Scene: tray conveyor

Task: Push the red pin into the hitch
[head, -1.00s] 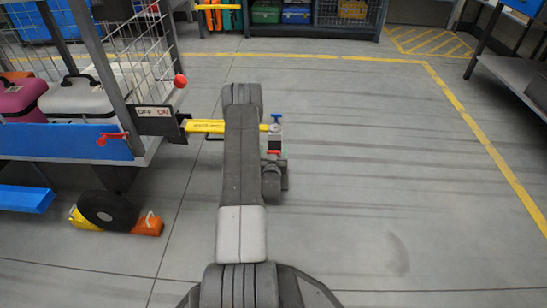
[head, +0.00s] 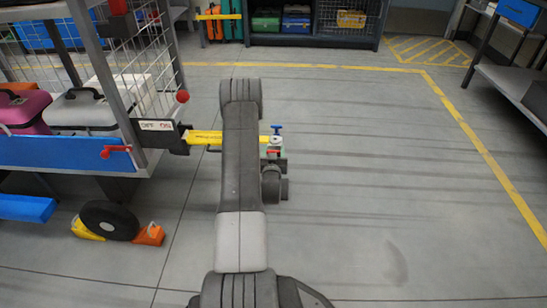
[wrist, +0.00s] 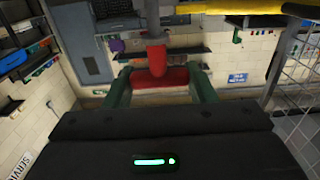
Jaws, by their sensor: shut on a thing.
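The red pin (wrist: 153,78) has a wide crossbar and a round stem, and its crossbar lies between the green fingers of my gripper (wrist: 160,73) in the wrist view. My gripper is shut on it. The stem points up in that picture; whether its tip is inside anything is unclear. In the head view a bit of the red pin (head: 272,153) shows at my gripper, just below the hitch (head: 276,140) in the picture. The hitch is at the right end of the yellow tow bar (head: 205,137), with a blue handle (head: 276,127) there. My arm hides part of the bar.
A luggage cart (head: 75,155) with cases stands at the left, its wheel (head: 108,220) between yellow and orange chocks. An OFF/ON plate (head: 157,126) and a red knob (head: 182,96) are near the bar. The floor to the right is clear up to a grey bench (head: 515,85).

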